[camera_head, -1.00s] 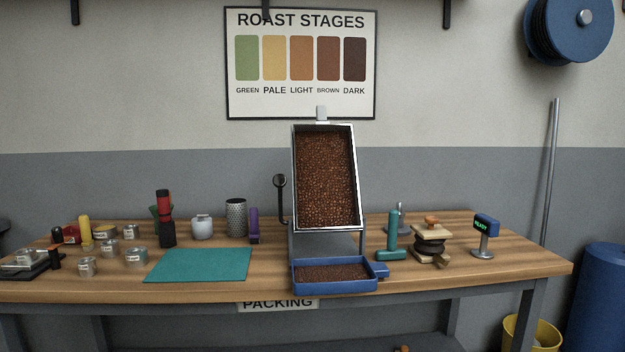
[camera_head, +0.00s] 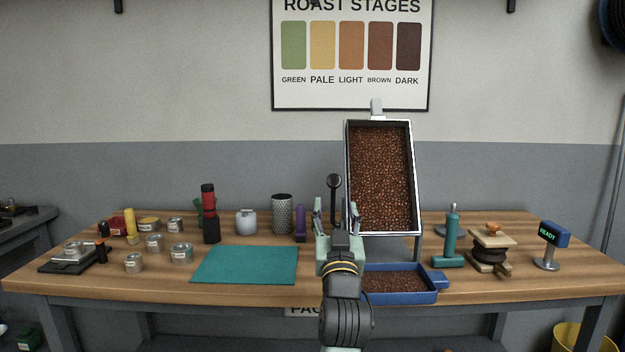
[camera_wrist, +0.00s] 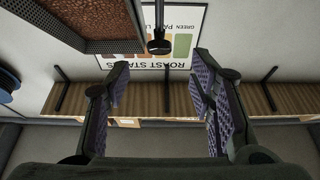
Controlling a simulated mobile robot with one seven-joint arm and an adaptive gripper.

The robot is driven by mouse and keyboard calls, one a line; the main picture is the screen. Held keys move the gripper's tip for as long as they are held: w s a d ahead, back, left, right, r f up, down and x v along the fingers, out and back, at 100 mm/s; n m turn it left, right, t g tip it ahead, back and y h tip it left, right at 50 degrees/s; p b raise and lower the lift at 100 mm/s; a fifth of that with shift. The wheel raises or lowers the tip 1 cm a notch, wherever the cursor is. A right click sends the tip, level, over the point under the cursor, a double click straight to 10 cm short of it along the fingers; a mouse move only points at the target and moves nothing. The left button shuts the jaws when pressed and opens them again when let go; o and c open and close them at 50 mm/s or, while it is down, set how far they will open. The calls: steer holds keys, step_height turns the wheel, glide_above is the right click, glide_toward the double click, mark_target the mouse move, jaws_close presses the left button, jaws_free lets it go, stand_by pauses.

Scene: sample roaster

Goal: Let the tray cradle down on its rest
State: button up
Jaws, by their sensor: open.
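The tray cradle (camera_head: 346,190) stands steeply tilted, its metal frame full of brown beans, above a blue tray (camera_head: 434,296) that also holds beans. Its frame also shows at the upper left of the wrist view (camera_wrist: 97,46). A lever with a round black knob (camera_head: 334,182) stands just left of the cradle. In the wrist view the knob (camera_wrist: 159,46) lies beyond and between my fingertips. My gripper (camera_head: 335,207) is open and empty, fingers pointing up, in front of the lever. My fingers hide the lower part of the lever. I cannot see the cradle's rest clearly.
A purple object (camera_head: 300,223) stands close left of my gripper. A teal tool (camera_head: 450,245), a wooden stand (camera_head: 490,250) and a display (camera_head: 552,236) stand to the right.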

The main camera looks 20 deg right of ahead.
mark_target(334, 186)
steer(key=p+x, duration=0.2)
steer(key=x, duration=0.8)
steer(key=shift+w+r+p, duration=0.15)
steer(key=shift+w+p, duration=0.1)
steer(key=shift+p, duration=0.1)
steer(key=shift+c, duration=0.4)
jaws_close()
